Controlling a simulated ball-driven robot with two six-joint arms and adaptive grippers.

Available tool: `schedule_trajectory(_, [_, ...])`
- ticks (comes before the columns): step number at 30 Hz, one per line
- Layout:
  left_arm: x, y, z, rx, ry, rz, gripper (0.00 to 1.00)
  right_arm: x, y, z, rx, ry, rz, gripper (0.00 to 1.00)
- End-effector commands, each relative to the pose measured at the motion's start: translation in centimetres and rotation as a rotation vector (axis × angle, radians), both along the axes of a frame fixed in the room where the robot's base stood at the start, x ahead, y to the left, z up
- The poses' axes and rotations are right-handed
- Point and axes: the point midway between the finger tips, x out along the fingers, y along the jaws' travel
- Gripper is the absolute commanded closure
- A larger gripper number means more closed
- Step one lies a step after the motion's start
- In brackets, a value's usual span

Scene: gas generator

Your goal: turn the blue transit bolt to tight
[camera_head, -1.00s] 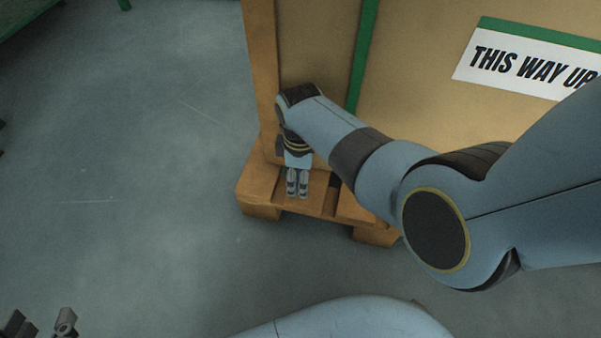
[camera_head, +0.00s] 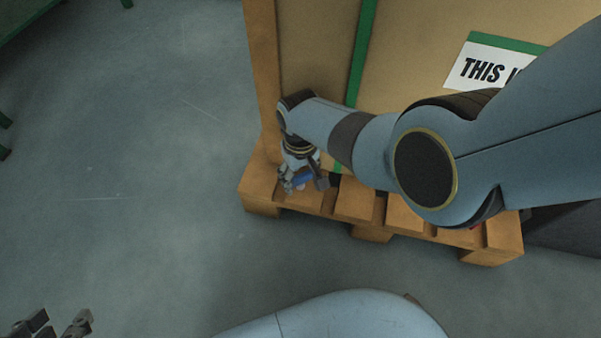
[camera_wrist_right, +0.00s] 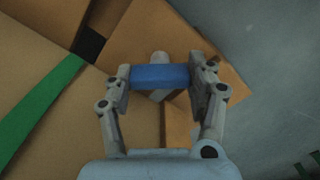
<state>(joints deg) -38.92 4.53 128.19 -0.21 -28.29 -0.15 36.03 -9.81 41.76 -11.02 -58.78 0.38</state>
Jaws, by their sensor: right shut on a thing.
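The blue transit bolt (camera_head: 303,179) shows at the pallet's near left corner, partly hidden by my right gripper. In the right wrist view its blue crossbar (camera_wrist_right: 160,77) spans between the fingers, with a pale grey shaft (camera_wrist_right: 159,58) behind it. My right gripper (camera_head: 305,184) points down at the pallet. It is shut on the bar, one finger at each end, as the right wrist view (camera_wrist_right: 164,75) shows. My left gripper (camera_head: 55,325) is at the bottom left of the head view, fingers apart and empty, far from the bolt.
The wooden pallet (camera_head: 357,200) carries a large tan crate (camera_head: 415,60) with a green strap (camera_head: 362,50) and a white label (camera_head: 481,66). A wooden upright (camera_head: 263,70) stands just behind the bolt. The grey floor (camera_head: 130,170) at left is open.

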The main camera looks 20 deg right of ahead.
Motion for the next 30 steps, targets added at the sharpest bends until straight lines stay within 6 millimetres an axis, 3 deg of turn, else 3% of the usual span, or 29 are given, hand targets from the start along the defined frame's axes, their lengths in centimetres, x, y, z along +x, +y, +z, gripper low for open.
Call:
schedule_trajectory(18, [-0.1, 0.04, 0.65, 0.002, 0.063, 0.003, 0.6, 0.09, -0.02, 0.04, 0.0, -0.002, -0.546, 0.76])
schedule_trajectory(30, [-0.28, 0.04, 0.69, 0.001, 0.079, 0.005, 0.6, 0.13, -0.04, 0.05, 0.0, -0.003, -0.725, 0.76])
